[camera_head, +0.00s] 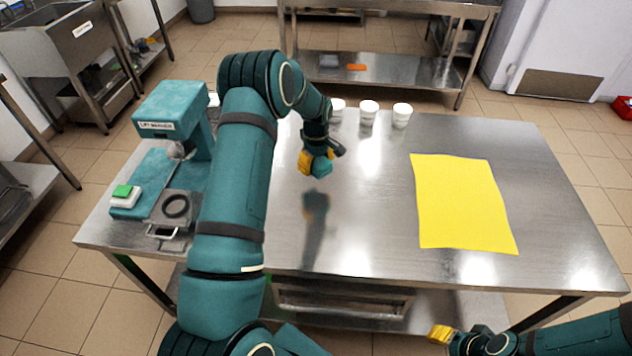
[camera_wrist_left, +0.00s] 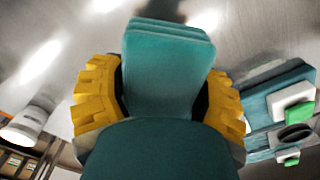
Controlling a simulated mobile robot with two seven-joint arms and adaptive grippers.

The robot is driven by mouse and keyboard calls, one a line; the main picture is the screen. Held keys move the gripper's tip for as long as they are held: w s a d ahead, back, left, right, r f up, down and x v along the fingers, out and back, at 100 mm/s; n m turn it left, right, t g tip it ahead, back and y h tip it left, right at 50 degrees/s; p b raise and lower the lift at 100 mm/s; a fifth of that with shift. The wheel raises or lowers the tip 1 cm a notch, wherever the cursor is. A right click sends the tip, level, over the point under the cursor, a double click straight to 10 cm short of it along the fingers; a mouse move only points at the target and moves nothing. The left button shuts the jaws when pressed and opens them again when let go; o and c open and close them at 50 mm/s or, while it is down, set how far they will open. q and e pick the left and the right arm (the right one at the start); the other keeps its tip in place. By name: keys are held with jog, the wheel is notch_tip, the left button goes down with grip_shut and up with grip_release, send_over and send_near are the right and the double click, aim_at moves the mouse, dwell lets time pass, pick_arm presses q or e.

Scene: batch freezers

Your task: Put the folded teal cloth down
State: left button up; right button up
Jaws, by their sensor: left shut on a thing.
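The folded teal cloth (camera_wrist_left: 168,65) is a thick layered pad between the yellow fingers of my left gripper (camera_wrist_left: 160,95) in the left wrist view. In the head view a small part of the cloth (camera_head: 322,166) shows at the tip of my left gripper (camera_head: 316,160). The left gripper is shut on the cloth and holds it above the steel table (camera_head: 370,200), with a dark reflection below. My right gripper (camera_head: 442,335) is at the bottom edge of the head view, in front of the table; its finger opening is not clear.
A yellow sheet (camera_head: 462,203) lies flat on the table's right side. Several white cups, one of them (camera_head: 368,113), stand at the back edge. A teal machine (camera_head: 172,120) and a green-topped box (camera_head: 124,195) stand at the left. The table middle is bare.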

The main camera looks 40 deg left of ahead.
aim_at(316, 158)
pick_arm(q)
notch_tip(316, 158, down, 8)
jog(key=shift+r, duration=0.2)
jog(key=shift+b, duration=0.3)
jog(key=shift+f, duration=0.2)
jog(key=o, duration=1.3)
jog(key=shift+r, duration=0.1)
jog(key=shift+r, duration=0.2)
notch_tip(316, 158, up, 12)
jog(key=shift+f+p, duration=0.1)
jog(key=shift+p, duration=0.45)
